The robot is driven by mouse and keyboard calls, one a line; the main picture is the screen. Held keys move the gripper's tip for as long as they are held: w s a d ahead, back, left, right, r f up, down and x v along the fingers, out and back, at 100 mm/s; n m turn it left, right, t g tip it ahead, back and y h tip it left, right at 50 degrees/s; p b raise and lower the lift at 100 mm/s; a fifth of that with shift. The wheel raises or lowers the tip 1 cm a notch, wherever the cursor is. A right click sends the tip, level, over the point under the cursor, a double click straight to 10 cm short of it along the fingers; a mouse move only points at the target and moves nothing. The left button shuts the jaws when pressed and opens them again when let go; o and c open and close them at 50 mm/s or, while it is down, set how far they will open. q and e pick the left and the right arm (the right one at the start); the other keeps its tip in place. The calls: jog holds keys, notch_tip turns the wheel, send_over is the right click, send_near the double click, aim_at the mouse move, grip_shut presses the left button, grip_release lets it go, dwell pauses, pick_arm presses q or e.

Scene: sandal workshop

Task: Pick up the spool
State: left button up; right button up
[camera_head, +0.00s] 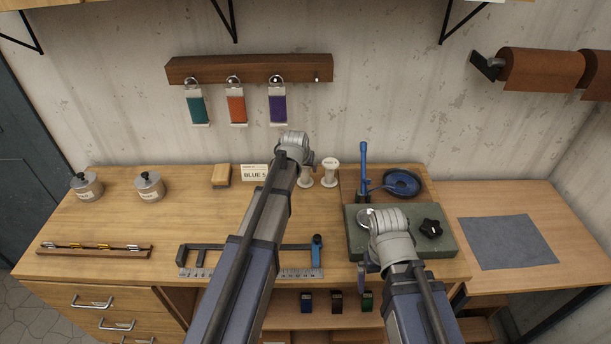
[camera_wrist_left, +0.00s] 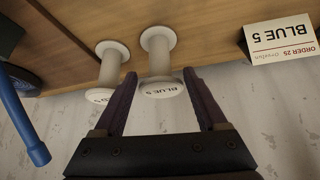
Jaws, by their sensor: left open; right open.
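Two pale spools stand side by side at the back of the workbench. The spool labelled BLUE 5 (camera_wrist_left: 158,58) is in the middle of the left wrist view; its body shows in the head view (camera_head: 306,180). In the head view my left wrist partly hides this spool. My right gripper (camera_head: 388,238) is above the green-grey block, its fingers hidden by its wrist.
An order card (camera_head: 255,172) reading BLUE 5 stands left of the spools. A blue upright tool (camera_head: 363,170) and a blue dish (camera_head: 402,183) are to the right. The green-grey block (camera_head: 440,250) lies in front of them. The bench's left middle is clear.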

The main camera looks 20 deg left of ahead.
aim_at(305, 171)
pick_arm(q)
jog(key=b+x, duration=0.4)
jog(key=x, duration=0.1)
jog(key=shift+f, duration=0.1)
jog(key=shift+c, duration=0.5)
jog(key=c, duration=0.9)
